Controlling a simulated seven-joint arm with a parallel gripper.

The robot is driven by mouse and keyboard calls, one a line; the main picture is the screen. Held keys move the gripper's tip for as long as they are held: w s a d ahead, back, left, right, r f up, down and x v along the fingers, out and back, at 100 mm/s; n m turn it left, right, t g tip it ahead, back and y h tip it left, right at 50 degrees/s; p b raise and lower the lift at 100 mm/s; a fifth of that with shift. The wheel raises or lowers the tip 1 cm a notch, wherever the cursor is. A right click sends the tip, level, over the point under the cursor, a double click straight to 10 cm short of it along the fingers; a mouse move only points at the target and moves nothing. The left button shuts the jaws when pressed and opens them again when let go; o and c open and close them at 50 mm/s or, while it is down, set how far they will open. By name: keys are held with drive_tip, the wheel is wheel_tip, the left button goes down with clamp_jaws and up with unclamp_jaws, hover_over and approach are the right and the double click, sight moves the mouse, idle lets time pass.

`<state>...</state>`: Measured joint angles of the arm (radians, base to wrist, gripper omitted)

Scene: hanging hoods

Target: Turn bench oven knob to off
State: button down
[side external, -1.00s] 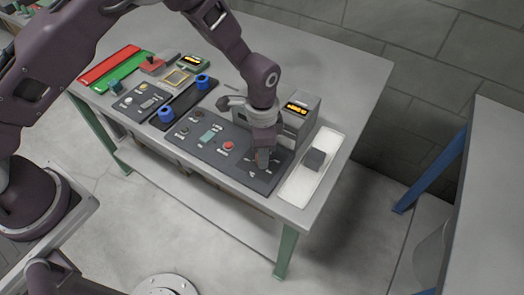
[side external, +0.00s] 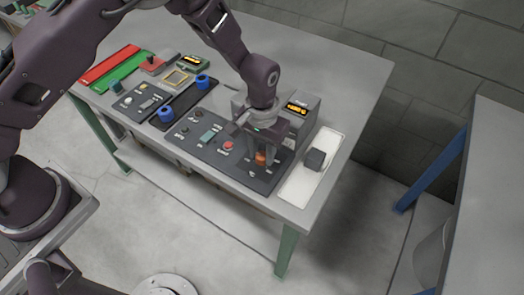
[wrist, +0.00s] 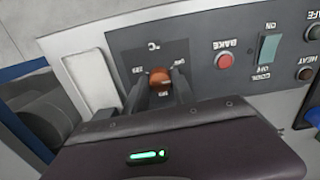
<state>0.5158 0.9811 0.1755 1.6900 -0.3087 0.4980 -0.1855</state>
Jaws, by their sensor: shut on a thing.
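The orange-brown knob (side external: 261,158) sits at the right end of a dark control panel (side external: 205,155) on the bench. In the wrist view the knob (wrist: 160,76) has small, unreadable marks around it and a °C label above, upside down. My gripper (side external: 262,157) points down at the panel, with one finger on each side of the knob. In the wrist view the fingers of my gripper (wrist: 160,88) are shut on the knob, hiding parts of its sides. Which mark the knob points to cannot be told.
A red BAKE button (wrist: 225,61) and a greenish rocker switch (wrist: 270,48) sit beside the knob. A grey box with an orange display (side external: 300,108) stands behind my gripper. A white tray (side external: 300,185) with a dark block (side external: 315,159) lies to the right.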

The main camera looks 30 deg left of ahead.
sight(262, 155)
drive_tip(key=n, duration=0.5)
drive_tip(key=shift+n, duration=0.4)
idle(0.4)
drive_tip(key=c, duration=1.1)
unclamp_jaws()
drive_tip(key=shift+o, duration=0.2)
wheel_tip(262, 155, up, 7)
drive_tip(key=shift+r, duration=0.1)
